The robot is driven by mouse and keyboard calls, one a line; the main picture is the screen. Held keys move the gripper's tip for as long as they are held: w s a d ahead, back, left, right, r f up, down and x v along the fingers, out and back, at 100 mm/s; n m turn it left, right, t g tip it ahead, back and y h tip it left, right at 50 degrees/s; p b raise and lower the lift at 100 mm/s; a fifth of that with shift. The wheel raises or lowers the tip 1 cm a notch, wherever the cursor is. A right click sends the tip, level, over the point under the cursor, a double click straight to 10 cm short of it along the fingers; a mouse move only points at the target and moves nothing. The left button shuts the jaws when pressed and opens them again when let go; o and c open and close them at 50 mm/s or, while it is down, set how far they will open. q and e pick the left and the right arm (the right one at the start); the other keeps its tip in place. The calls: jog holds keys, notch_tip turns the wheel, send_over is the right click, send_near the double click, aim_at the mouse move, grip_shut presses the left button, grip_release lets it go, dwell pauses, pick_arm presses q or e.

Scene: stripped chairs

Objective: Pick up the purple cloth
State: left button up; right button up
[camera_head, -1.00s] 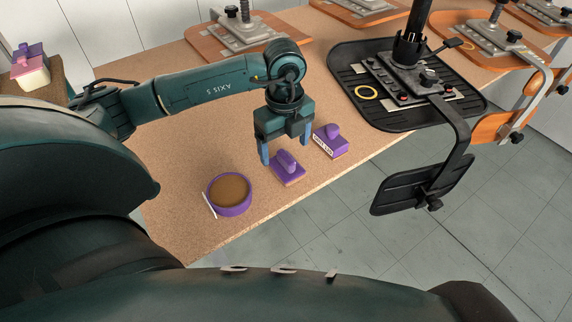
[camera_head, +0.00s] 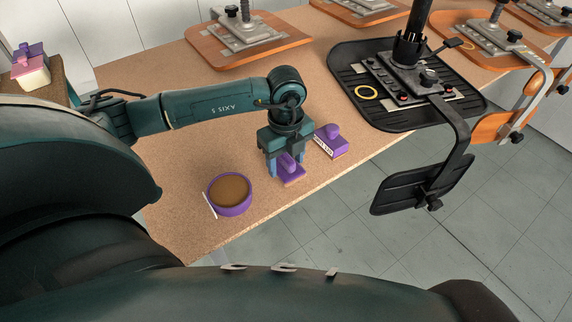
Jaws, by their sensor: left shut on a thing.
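No flat cloth shows; the purple things are small blocks with knobs. The nearer purple block (camera_head: 292,177) has a rounded knob and a thin pale base and sits near the table's front edge. My left gripper (camera_head: 288,168) points down with its blue fingers on either side of this block's knob, shut on it. The block looks to rest on the table still. A second purple block with a white label (camera_head: 331,141) stands just right of the gripper. My right gripper is not in view.
A purple round bowl (camera_head: 231,194) with brown contents and a white stick (camera_head: 210,205) stands left of the gripper on the tan table (camera_head: 185,165). A black chair part with metal fittings (camera_head: 345,75) lies to the right. Orange wooden chair seats (camera_head: 205,48) lie at the back.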

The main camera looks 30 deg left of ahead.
aim_at(286, 156)
pick_arm(q)
jog(key=c, duration=0.3)
jog(key=shift+r, duration=0.1)
jog(key=shift+c, duration=0.2)
notch_tip(286, 156, up, 9)
jog(key=shift+r, duration=0.45)
